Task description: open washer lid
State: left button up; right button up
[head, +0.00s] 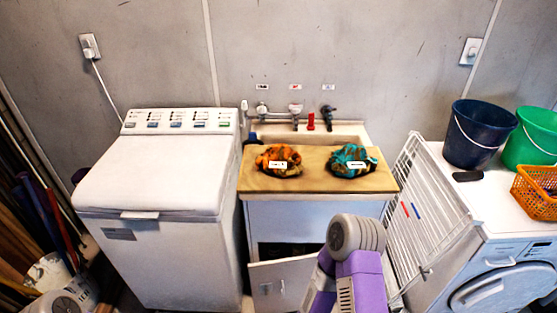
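The white top-loading washer (169,225) stands left of centre against the grey wall. Its washer lid (150,178) is closed and lies flat on top, with a small handle lip (139,215) at the front edge. The control panel (180,121) is behind the lid. A purple and grey link of my arm shows at the bottom centre, in front of the sink cabinet. A rounded grey part of mine shows at the bottom left. Neither gripper's fingers are in view, and nothing of mine touches the lid.
A sink cabinet with a wooden board (318,182) holds an orange cloth bundle (279,160) and a teal one (352,160). Its lower door (282,285) hangs open. A white drying rack (421,215), a front-loading washer (500,285), buckets (479,133) and an orange basket (536,194) stand right.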

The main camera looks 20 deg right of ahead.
aim_at(138, 176)
jog(key=z, duration=1.45)
jog(key=k, duration=0.9)
jog(key=u, duration=1.05)
jog(key=i, duration=0.85)
jog(key=z, duration=0.8)
jog(key=i, duration=0.5)
jog(key=z, duration=0.45)
